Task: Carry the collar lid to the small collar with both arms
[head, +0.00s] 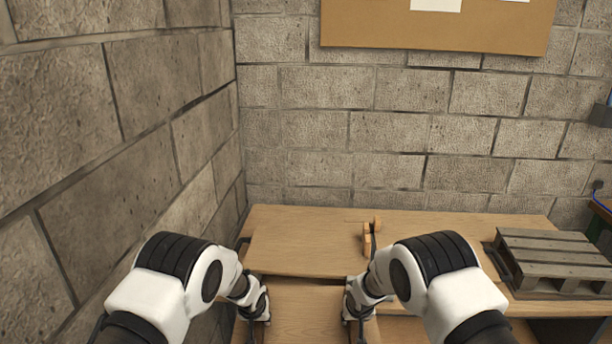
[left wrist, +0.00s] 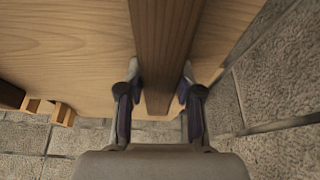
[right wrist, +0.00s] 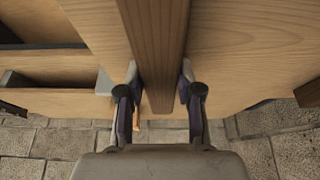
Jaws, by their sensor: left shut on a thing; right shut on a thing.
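The collar lid (head: 305,312) is a flat light-wood panel between my two grippers in the head view, cut off by the bottom edge. My left gripper (head: 263,312) is at its left side, and the left wrist view shows the fingers on both sides of a brown wooden batten (left wrist: 164,40). My right gripper (head: 351,310) is at its right side, shut on a similar batten (right wrist: 156,40) in the right wrist view. The far ends of both battens lie between the fingers. I cannot pick out the small collar with certainty.
A light-wood bench top (head: 300,240) lies beyond the lid, against the block wall (head: 390,135). Small wooden blocks (head: 368,240) stand on it. A grey slatted pallet (head: 555,260) is at the right. A side wall (head: 150,120) is close on the left.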

